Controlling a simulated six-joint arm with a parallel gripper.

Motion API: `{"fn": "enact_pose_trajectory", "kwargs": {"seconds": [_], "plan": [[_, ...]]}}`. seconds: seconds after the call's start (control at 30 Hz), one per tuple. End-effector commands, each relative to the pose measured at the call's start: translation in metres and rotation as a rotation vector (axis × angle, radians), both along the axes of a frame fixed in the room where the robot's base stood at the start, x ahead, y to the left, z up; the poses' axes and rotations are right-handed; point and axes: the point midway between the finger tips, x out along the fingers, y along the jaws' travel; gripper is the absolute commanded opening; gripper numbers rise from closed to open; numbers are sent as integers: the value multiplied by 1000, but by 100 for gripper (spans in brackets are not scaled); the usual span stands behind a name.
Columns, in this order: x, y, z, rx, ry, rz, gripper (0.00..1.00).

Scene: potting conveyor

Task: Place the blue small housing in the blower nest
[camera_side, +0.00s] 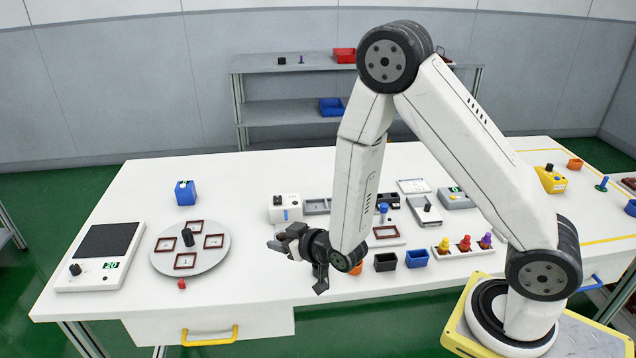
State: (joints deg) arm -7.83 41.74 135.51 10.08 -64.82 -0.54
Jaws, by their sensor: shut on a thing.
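My gripper (274,244) is above the white table, left of the arm's lower end, and points left. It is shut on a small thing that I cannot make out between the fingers. A small open blue housing (416,259) stands on the table to the right of my gripper, beside a black one (385,263). An orange one (356,269) is partly hidden behind my wrist. I cannot tell which fixture is the blower nest. A white unit with a black knob (287,209) stands behind my gripper, and a red-framed plate (386,233) lies to the right.
A round turntable (215,258) with several red-framed nests and a scale (100,258) stand to the left. A blue box (185,193) stands behind the turntable. Several coloured pegs (465,244) stand on the right. The table (130,210) is clear around the blue box.

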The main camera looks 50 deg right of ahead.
Motion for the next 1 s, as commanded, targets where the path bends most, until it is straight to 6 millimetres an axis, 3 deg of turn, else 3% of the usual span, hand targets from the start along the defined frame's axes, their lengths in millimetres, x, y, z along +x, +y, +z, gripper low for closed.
{"fn": "enact_pose_trajectory", "kwargs": {"seconds": [0.5, 1.0], "plan": [[0, 0, -48, 0, 2, 0, 0], [0, 0, -61, 0, 2, 0, 0]]}}
